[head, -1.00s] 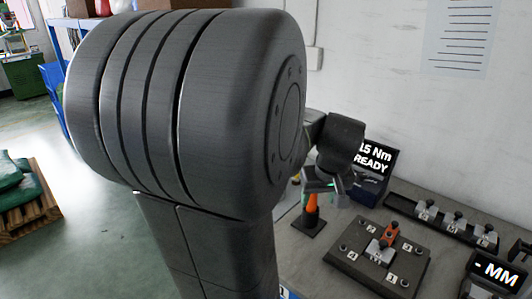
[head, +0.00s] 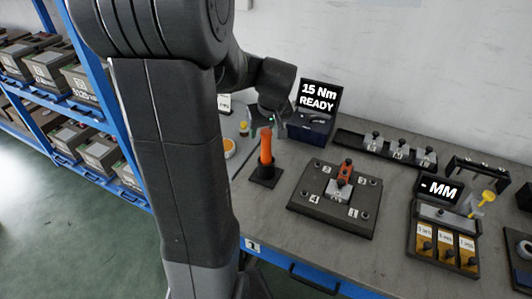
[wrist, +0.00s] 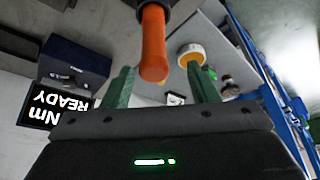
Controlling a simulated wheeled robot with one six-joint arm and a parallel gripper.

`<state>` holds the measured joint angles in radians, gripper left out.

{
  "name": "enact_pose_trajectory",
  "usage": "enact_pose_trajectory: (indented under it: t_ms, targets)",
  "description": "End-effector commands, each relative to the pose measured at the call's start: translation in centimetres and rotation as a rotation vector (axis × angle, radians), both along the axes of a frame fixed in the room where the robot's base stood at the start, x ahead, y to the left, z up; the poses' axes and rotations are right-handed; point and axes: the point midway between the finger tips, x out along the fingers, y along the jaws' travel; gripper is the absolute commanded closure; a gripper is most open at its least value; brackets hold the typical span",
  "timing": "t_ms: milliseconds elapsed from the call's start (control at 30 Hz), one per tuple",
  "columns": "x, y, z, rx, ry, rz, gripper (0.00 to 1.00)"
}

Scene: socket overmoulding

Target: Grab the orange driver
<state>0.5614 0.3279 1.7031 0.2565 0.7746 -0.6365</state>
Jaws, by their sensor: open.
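The orange driver (head: 265,147) stands upright in a black stand (head: 263,174) on the workbench. Its orange handle also shows at the top middle of the wrist view (wrist: 153,45). My gripper (wrist: 159,68) is open and empty, with its two green fingers apart. In the wrist view, the handle's rounded end shows in the gap between the fingers, nearer the left one, with no visible contact. In the head view, my gripper (head: 271,117) is close by the top of the driver, partly hidden by my wrist.
A torque display (head: 319,96) reading "15 Nm READY" stands behind the driver. A dark fixture plate (head: 308,203) with an orange-topped clamp lies to the right. A blue rack (head: 90,70) stands further left.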

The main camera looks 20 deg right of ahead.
Motion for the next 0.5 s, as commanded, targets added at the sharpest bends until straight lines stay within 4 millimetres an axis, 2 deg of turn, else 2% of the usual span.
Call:
enact_pose_trajectory:
  t_ms: [500]
  targets:
    - [1.8,-0.8,-4.6,0.002,0.003,-0.001,0.47]
